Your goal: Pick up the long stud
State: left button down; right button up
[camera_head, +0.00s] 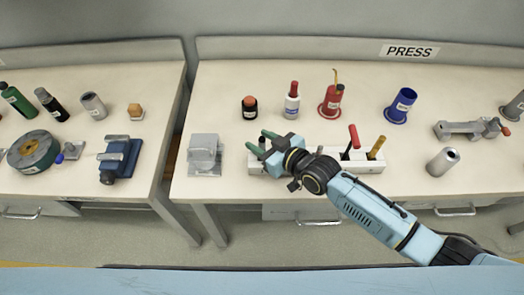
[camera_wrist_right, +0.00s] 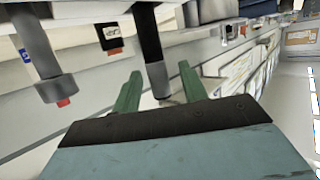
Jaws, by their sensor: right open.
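My right gripper (camera_head: 261,141) is open, its two green fingers pointing left over the left end of a white rack (camera_head: 370,181). In the right wrist view the fingers (camera_wrist_right: 160,72) are apart, and a dark upright rod (camera_wrist_right: 149,42) shows between and beyond them. I cannot tell whether the rod is touched, or whether it is the long stud. No long stud can be made out for sure in the head view, where my gripper and wrist hide part of the rack. My left gripper is not in view.
A red-handled tool (camera_head: 353,136) and a yellow-handled tool (camera_head: 376,147) stand in the rack. Behind it are a black-and-orange jar (camera_head: 250,108), a red-capped bottle (camera_head: 292,102), a red can (camera_head: 331,102) and a blue cup (camera_head: 401,104). A grey block (camera_head: 204,154) stands left.

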grip_shut()
